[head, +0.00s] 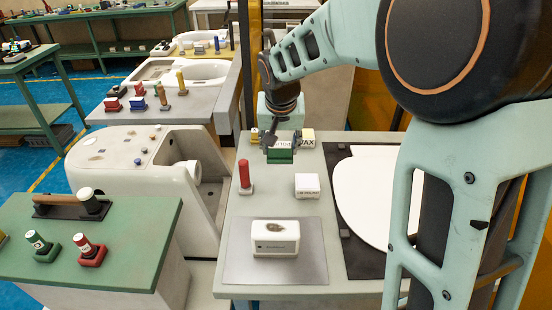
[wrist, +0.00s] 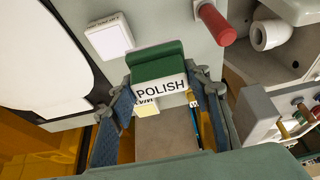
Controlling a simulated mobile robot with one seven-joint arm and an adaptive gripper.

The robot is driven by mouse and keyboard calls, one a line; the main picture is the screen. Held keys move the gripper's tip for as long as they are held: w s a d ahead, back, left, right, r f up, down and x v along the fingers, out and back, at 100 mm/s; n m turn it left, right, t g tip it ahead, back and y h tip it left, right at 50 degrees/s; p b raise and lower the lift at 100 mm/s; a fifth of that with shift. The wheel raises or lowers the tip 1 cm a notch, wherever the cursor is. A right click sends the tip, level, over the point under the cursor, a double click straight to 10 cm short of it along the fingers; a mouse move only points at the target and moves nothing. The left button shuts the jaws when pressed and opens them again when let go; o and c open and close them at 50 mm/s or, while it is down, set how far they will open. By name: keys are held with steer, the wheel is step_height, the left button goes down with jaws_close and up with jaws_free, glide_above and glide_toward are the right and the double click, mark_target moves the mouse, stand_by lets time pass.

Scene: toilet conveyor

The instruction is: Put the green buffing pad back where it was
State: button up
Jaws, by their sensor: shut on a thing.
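The green buffing pad (head: 280,156) has a white top marked POLISH and is between the fingers of my gripper (head: 279,143) near the table's far end. In the wrist view the pad's green body (wrist: 156,64) and its POLISH label (wrist: 161,88) show between both fingers of my gripper (wrist: 163,84). My gripper is shut on the pad. Whether the pad touches the table or hangs just above it I cannot tell. A yellow and white WAX block (head: 307,138) stands just to its right, partly hidden in the wrist view.
A white block (head: 308,185) and a red cylinder on a base (head: 245,174) stand nearer on the grey table (head: 255,208). A white toilet lid (head: 366,190) lies at the right.

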steer(key=w+f, duration=0.2)
steer(key=w, duration=0.1)
steer(key=w+f+p, duration=0.1)
steer(key=w+f, duration=0.2)
steer(key=w, duration=0.1)
steer(key=w+f, duration=0.3)
steer(key=w, duration=0.1)
steer(key=shift+w+a+f, duration=0.2)
steer(key=shift+a+f, duration=0.05)
steer(key=shift+w+f, duration=0.15)
steer(key=shift+f, duration=0.75)
steer(key=shift+w+f, duration=0.1)
steer(key=shift+f, duration=0.75)
steer(key=shift+f, duration=0.25)
steer(key=o, duration=1.1)
steer(key=shift+r, duration=0.15)
